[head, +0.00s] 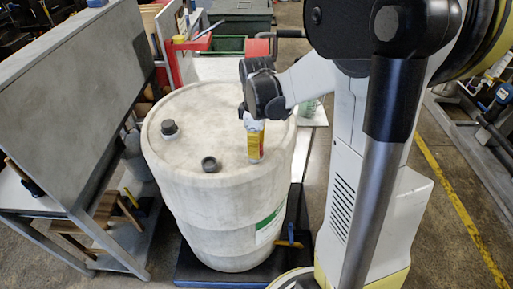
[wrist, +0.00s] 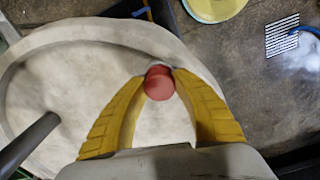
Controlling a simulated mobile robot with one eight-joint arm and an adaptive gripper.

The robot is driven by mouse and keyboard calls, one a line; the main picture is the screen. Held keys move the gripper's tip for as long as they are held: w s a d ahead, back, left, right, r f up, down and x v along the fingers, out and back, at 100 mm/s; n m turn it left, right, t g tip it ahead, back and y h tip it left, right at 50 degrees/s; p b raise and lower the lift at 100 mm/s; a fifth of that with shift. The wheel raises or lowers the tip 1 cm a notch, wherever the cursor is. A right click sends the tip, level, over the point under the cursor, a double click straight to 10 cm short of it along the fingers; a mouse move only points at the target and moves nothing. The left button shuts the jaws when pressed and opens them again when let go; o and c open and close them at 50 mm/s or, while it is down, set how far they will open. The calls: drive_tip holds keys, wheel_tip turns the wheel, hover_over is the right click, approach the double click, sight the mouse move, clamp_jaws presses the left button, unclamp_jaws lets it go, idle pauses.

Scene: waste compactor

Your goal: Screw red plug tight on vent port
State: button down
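The white drum (head: 225,125) stands upright with two dark fittings on its top: a capped-looking one at the back left (head: 169,129) and a round one with a dark centre nearer the front (head: 210,164). I cannot tell for sure which is the vent port. My gripper (head: 255,157) points down over the right part of the drum top, apart from both fittings. In the wrist view its yellow fingertips (wrist: 161,72) close on the red plug (wrist: 159,84), which has a pale ring behind it. The plug cannot be made out in the head view.
A grey bench with a tall panel (head: 75,90) stands close on the left. A red stand (head: 183,58) and a green bin (head: 228,45) are behind the drum. The drum rests on a dark blue base (head: 215,278). A dark bar (wrist: 28,145) crosses the wrist view's left.

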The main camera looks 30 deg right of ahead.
drive_tip(key=c, duration=1.9)
unclamp_jaws()
clamp_jaws()
drive_tip(key=m, duration=0.5)
drive_tip(key=m, duration=0.5)
drive_tip(key=shift+m, duration=0.3)
drive_tip(key=m, duration=0.5)
drive_tip(key=shift+b, duration=0.35)
